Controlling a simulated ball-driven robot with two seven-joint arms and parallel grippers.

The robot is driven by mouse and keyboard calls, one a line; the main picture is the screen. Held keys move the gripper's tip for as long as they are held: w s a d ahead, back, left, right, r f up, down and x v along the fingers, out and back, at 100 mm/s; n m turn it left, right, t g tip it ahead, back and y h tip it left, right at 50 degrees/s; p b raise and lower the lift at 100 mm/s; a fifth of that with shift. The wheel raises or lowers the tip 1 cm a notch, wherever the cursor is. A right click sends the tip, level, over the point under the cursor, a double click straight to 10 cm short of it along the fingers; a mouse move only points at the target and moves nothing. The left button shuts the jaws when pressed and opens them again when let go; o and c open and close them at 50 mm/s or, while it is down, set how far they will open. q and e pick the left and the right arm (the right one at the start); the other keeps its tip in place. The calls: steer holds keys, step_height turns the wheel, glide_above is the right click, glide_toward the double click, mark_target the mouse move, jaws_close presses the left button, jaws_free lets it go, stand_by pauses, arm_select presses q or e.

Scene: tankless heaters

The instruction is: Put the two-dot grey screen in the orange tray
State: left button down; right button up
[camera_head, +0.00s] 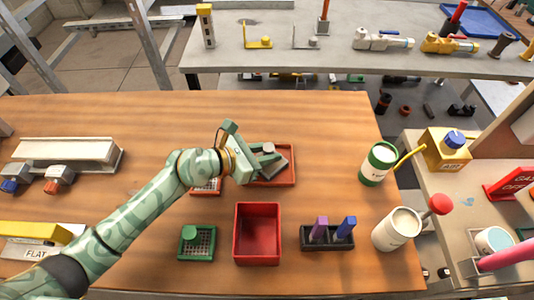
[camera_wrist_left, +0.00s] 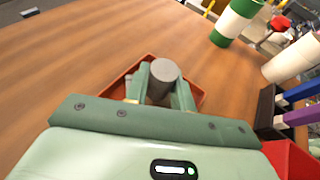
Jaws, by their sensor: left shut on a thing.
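My left gripper (camera_head: 266,154) is shut on a grey screen by its round grey knob (camera_wrist_left: 164,74), over the orange tray (camera_head: 291,181). In the head view the screen's grey body (camera_head: 276,168) shows below the fingers, within the tray's outline. I cannot tell whether it touches the tray floor. Its dots are not visible. In the left wrist view the orange tray (camera_wrist_left: 199,97) shows around and beyond the fingers, and the gripper hides much of it. My right gripper is not in view.
A second orange-red item with a mesh (camera_head: 207,187) is partly behind my left arm. A green tray with a green-knobbed screen (camera_head: 196,245), a red bin (camera_head: 257,238) and a black holder (camera_head: 328,242) stand nearer. A green-white can (camera_head: 378,164) stands to the right.

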arm_select(q)
steer(key=c, duration=1.2)
jaws_free()
steer(key=shift+s+a+r, duration=0.15)
steer(key=shift+a+r, duration=0.05)
steer(key=shift+a, duration=0.1)
steer(key=p+v, duration=0.2)
steer(key=v, duration=0.9)
steer(key=shift+s+a+r, duration=0.1)
